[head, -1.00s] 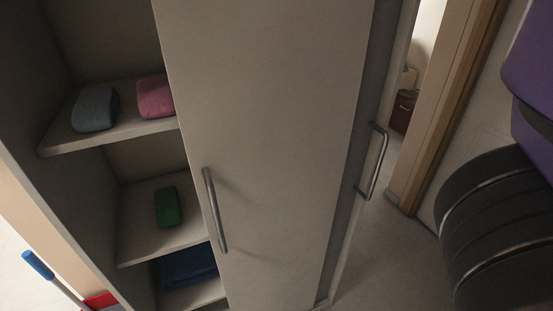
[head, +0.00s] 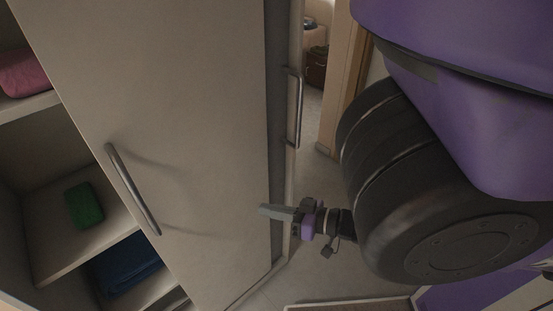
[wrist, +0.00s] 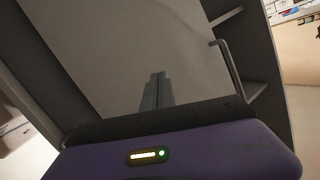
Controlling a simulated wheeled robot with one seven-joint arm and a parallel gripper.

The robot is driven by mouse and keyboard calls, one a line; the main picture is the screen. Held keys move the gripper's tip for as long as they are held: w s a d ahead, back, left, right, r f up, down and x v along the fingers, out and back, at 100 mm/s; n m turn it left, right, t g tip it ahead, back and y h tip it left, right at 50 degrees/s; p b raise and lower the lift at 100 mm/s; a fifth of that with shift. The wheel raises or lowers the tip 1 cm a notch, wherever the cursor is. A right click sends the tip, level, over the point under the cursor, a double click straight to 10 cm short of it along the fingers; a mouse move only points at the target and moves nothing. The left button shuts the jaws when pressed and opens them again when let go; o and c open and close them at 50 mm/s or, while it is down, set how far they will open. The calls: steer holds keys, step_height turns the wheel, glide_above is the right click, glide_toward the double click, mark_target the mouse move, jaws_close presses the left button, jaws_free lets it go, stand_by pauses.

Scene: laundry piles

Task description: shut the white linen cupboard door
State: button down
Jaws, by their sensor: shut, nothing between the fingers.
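The white linen cupboard door (head: 190,130) fills the middle of the head view, with a bar handle (head: 133,190) near its left edge. The cupboard's left part stands open, showing shelves (head: 75,235). In the wrist view, the door panel (wrist: 120,45) is ahead and the handle (wrist: 230,68) is to the right, beside the open shelves. My gripper (head: 264,209) is shut and empty, in front of the door's lower right part, well to the right of that handle. In the wrist view its fingertips (wrist: 158,76) point at the panel; I cannot tell whether they touch.
A pink cloth (head: 28,73), a green cloth (head: 85,205) and a blue cloth (head: 125,264) lie on the shelves. A second bar handle (head: 297,108) stands at the cupboard's right side. A wooden door frame (head: 338,80) is behind it. Bare floor (head: 300,275) shows below my gripper.

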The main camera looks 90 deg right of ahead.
mark_target(196, 197)
steer(key=s+d+r+m+h+b, duration=0.1)
steer(key=s+d+m+h, duration=0.3)
steer(key=s+d+m, duration=0.9)
steer(key=w+d+m, duration=0.1)
steer(key=w+d, duration=0.1)
steer(key=w, duration=0.1)
steer(key=w+d+m+p, duration=0.1)
steer(key=w+d, duration=0.1)
steer(key=w, duration=0.2)
steer(key=w+d+m, duration=0.2)
steer(key=w+d, duration=0.1)
steer(key=shift+w+d+r, duration=0.1)
steer(key=shift+w, duration=0.1)
steer(key=w+a+p, duration=0.2)
steer(key=w+a, duration=0.3)
steer(key=w, duration=0.1)
steer(key=w+a+p, duration=0.3)
steer(key=w+a, duration=0.3)
steer(key=w, duration=0.1)
steer(key=w+a+p, duration=0.3)
steer(key=w+a, duration=0.2)
steer(key=w, duration=0.1)
steer(key=shift+w+a+r, duration=0.1)
steer(key=shift+w+a, duration=0.1)
steer(key=shift+a, duration=0.05)
steer(key=shift+w+a, duration=0.45)
